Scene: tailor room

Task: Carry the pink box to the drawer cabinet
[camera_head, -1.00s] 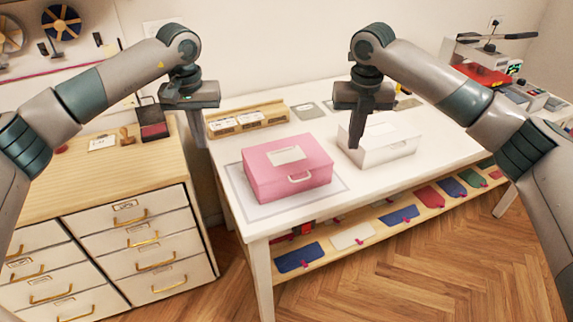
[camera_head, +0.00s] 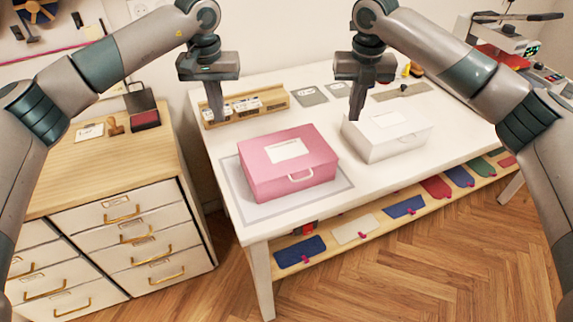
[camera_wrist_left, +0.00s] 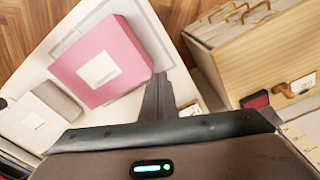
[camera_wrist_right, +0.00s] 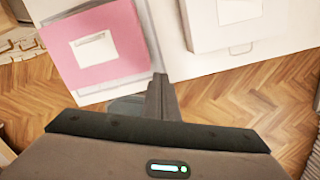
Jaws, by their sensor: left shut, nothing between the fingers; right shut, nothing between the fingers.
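The pink box (camera_head: 288,163) sits closed on a grey-outlined mat (camera_head: 340,187) on the white table, its handle toward me. It also shows in the left wrist view (camera_wrist_left: 112,50) and the right wrist view (camera_wrist_right: 110,50). The drawer cabinet (camera_head: 105,170), with a wooden top and white drawers, stands left of the table. My left gripper (camera_head: 217,118) is shut and empty, above the table behind and left of the box. My right gripper (camera_head: 354,117) is shut and empty, near the white box, right of the pink box. Neither gripper touches the pink box.
A white box (camera_head: 387,135) stands right of the pink box. A wooden card tray (camera_head: 248,106) lies at the table's back. A stamp (camera_head: 114,126), a dark red ink pad (camera_head: 146,119) and a card (camera_head: 90,132) lie on the cabinet, whose front top is clear. A gap separates cabinet and table.

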